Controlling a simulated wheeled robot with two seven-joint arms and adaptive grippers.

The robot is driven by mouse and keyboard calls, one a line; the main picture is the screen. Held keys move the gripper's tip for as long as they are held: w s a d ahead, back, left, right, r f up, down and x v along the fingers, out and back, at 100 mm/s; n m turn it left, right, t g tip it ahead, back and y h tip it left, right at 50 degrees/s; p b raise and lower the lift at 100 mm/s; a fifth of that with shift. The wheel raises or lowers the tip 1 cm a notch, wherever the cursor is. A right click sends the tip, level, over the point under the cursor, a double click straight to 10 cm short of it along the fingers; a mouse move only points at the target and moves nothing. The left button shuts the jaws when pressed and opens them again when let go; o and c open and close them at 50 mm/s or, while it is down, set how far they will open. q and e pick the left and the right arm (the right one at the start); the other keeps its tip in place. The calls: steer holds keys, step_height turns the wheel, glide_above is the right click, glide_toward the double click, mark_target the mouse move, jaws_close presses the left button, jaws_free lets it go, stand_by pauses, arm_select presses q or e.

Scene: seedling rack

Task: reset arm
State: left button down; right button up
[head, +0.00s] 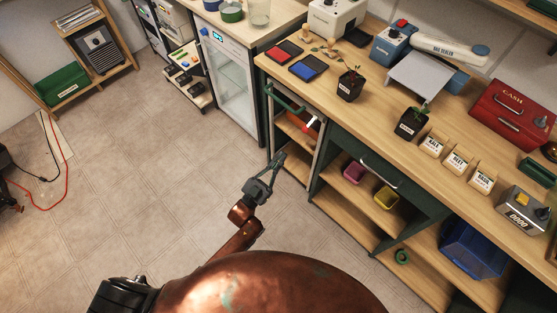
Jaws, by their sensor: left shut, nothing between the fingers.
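My left gripper (279,160) is shut and empty. It hangs over the tiled floor, in front of the bench's left end, with its fingers pointing up and to the right in the picture. It appears apart from the bench, though the exact gap is hard to judge. A copper-coloured arm link leads back from it toward my body. My right gripper is not in view. Two seedlings in black pots stand upright on the bench: one near the left (349,86) and one near the middle (411,123).
The wooden bench (385,95) carries red and blue pads, a scale, a bag sealer, seed packets and a red cash box (511,113). Below are a drawer with a handle, shelves with bins and a blue crate (474,249). A glass-door fridge (232,85) stands left. Floor at left is mostly clear.

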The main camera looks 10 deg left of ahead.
arm_select(q)
steer(key=shift+s+a+f, duration=0.15)
steer(key=shift+s+f, duration=0.1)
steer(key=shift+s, duration=0.1)
stand_by(0.3)
